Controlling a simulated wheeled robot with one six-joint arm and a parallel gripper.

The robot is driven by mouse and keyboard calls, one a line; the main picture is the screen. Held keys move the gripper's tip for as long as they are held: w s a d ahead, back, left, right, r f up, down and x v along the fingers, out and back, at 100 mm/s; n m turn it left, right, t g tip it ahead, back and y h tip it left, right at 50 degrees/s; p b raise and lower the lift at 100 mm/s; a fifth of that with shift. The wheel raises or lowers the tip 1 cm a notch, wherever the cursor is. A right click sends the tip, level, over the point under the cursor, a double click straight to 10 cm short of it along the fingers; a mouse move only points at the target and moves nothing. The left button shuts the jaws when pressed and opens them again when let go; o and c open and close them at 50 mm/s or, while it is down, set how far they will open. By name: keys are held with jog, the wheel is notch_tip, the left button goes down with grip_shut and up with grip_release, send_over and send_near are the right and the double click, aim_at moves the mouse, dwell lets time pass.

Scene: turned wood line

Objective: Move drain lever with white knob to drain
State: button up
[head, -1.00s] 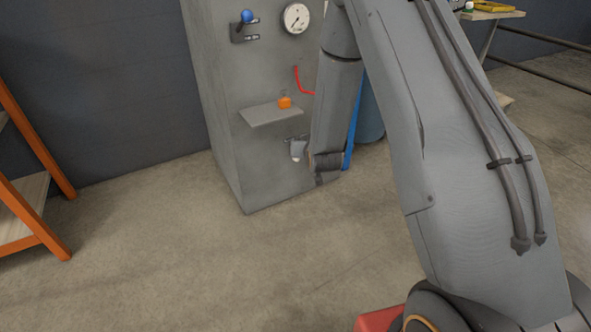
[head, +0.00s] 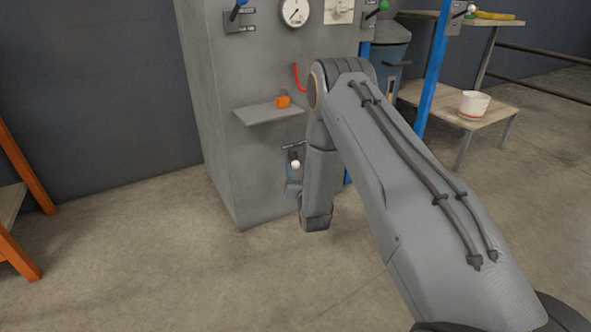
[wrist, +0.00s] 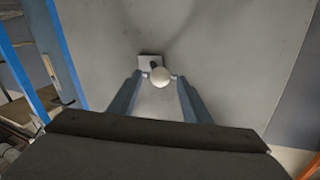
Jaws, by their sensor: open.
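The drain lever's white knob (head: 296,165) is low on the front of the grey cabinet, below a small plate with a dark bar. In the wrist view the white knob (wrist: 160,77) shows in front of a small light plate (wrist: 149,62). My gripper (wrist: 158,84) is open, with one finger on each side of the knob in the picture. I cannot tell whether either finger touches it. In the head view my forearm and wrist stand just right of the lever and hide most of the gripper. The lever's markings are not readable.
A blue post (head: 436,75) and a bench with a white pot (head: 473,105) stand right.

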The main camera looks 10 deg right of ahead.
aim_at(296, 167)
jog(key=shift+w+b, duration=0.55)
jog(key=shift+w, duration=1.1)
grip_shut()
